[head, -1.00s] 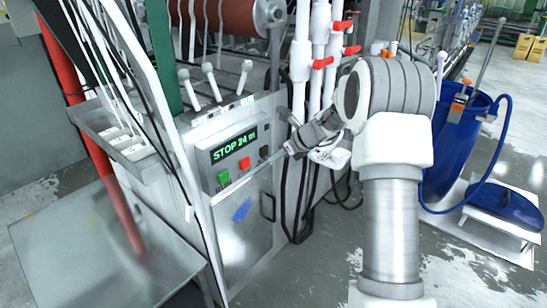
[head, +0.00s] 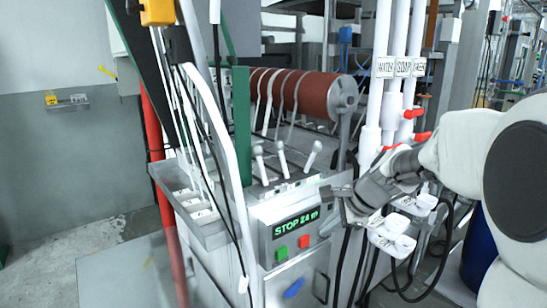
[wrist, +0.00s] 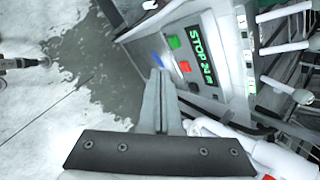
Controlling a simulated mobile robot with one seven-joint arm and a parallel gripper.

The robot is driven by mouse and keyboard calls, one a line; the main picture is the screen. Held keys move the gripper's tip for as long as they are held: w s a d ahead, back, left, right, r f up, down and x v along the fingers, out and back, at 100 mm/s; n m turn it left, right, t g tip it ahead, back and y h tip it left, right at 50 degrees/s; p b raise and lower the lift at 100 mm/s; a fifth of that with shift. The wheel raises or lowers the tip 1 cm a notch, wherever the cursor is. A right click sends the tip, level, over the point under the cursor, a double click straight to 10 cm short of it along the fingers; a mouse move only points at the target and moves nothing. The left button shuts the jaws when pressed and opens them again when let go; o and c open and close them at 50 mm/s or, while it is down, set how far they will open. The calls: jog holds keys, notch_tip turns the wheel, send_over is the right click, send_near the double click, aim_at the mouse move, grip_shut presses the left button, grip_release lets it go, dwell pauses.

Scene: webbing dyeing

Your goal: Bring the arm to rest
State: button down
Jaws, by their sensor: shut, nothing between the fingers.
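My gripper (head: 332,206) is at the upper right of the machine's control panel (head: 268,238) in the head view. In the wrist view its two fingers (wrist: 158,92) lie together, with nothing held. The panel display (head: 296,223) reads "STOP 24 m" in green letters. Below it are a green button (head: 281,254) and a red button (head: 304,241). Both also show beyond the fingers in the wrist view, the green one (wrist: 174,42) above the red one (wrist: 184,66). I cannot tell whether the gripper touches the panel.
Three white-handled levers (head: 283,160) stand above the panel, before a red-brown roller (head: 310,92). White pipes with red valve handles (head: 412,113) rise behind my arm. White cups (head: 392,238) sit below the gripper. A red post (head: 158,165) stands left. Floor at far left is open.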

jog(key=s+r+n+h+p, duration=0.2)
jog(key=s+r+n, duration=0.2)
jog(key=s+n, duration=0.4)
jog(key=s+d+r+n+h+p, duration=0.1)
jog(key=s+n, duration=0.8)
jog(key=s, duration=1)
jog(key=shift+s+r+h+p, duration=0.2)
jog(key=shift+r+h+p, duration=0.6)
jog(key=shift+r, duration=0.75)
jog(key=shift+d, duration=0.1)
